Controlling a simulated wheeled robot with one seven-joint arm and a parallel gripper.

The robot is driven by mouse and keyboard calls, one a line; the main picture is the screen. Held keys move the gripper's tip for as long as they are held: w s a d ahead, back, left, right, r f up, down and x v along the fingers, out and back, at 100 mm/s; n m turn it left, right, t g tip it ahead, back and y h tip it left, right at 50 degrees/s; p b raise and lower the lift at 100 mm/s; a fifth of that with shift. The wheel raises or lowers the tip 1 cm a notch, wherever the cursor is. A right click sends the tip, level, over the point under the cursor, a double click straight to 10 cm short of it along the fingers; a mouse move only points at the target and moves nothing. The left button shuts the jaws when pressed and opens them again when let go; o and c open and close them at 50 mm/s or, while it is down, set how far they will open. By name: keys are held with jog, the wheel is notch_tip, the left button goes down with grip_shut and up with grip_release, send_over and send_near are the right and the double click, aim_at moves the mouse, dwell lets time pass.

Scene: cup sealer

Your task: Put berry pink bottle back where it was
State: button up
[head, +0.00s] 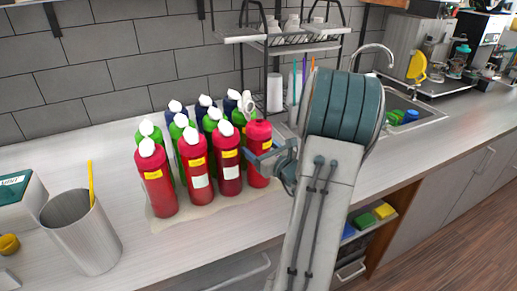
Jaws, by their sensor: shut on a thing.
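The berry pink bottle (256,171) is at the right end of the front row of bottles, upright, with a yellow label near its top. My gripper (266,157) reaches it from the right and is shut on its upper side. The fingertips are partly hidden against the bottle. The bottle's base is close to the pale mat (165,222); I cannot tell whether it touches it. Three similar red bottles stand to its left: a far left one (157,185), a middle one (196,170) and a nearer one (228,163).
Green bottles (150,132) and dark blue bottles stand close behind the red ones. A metal cup (82,238) with a yellow stick stands at the front left. A wire rack (290,40) is behind, and a sink (408,105) lies right of my arm.

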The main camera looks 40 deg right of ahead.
jog(key=o, duration=1.1)
jog(key=shift+f, duration=0.1)
jog(key=shift+r, duration=0.2)
jog(key=s+b, duration=0.2)
jog(key=s, duration=1)
jog(key=w+a+n+g+y, duration=0.2)
jog(key=a+n+g+y, duration=0.75)
jog(key=a+n, duration=0.95)
jog(key=s+a+n+g+h, duration=0.5)
jog(key=s+a+n+h, duration=0.4)
jog(key=n, duration=0.8)
jog(key=shift+s+a+f+n, duration=0.3)
jog(key=shift+a+f, duration=0.1)
jog(key=shift+a, duration=0.7)
